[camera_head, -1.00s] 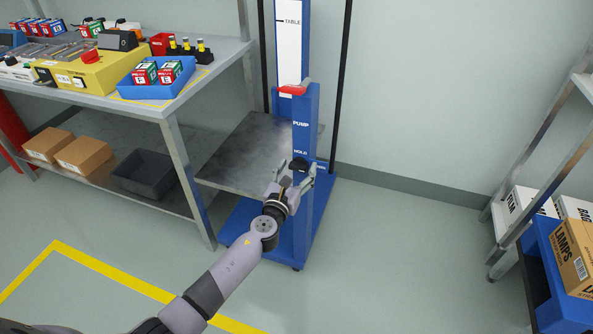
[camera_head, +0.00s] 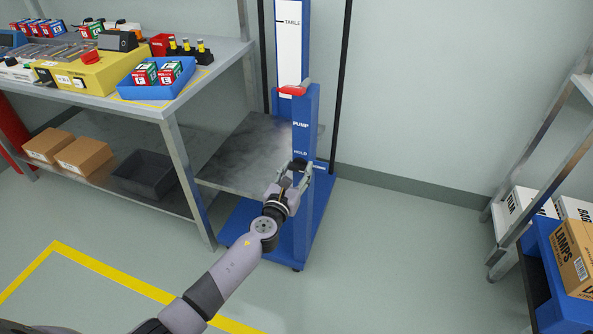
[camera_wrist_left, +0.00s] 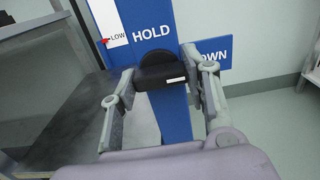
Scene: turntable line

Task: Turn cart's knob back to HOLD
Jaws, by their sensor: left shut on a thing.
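The cart (camera_head: 306,112) is a blue column on a blue base, with PUMP, HOLD and DOWN labels on its front. Its black knob (camera_wrist_left: 161,71) sits just below HOLD in the left wrist view, with DOWN to its right. A white mark shows on the knob's right part, on the DOWN side. My left gripper (camera_head: 299,166) is at the knob and shut on it, one finger at each side; it also shows in the left wrist view (camera_wrist_left: 164,80). In the head view the gripper partly hides the knob (camera_head: 298,162). My right gripper is not in view.
The cart's grey metal platform (camera_head: 240,160) stands left of the column. A workbench (camera_head: 215,62) with bins and devices is at the left. A shelf with boxes (camera_head: 570,255) is at the right. The floor (camera_head: 400,260) between is clear.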

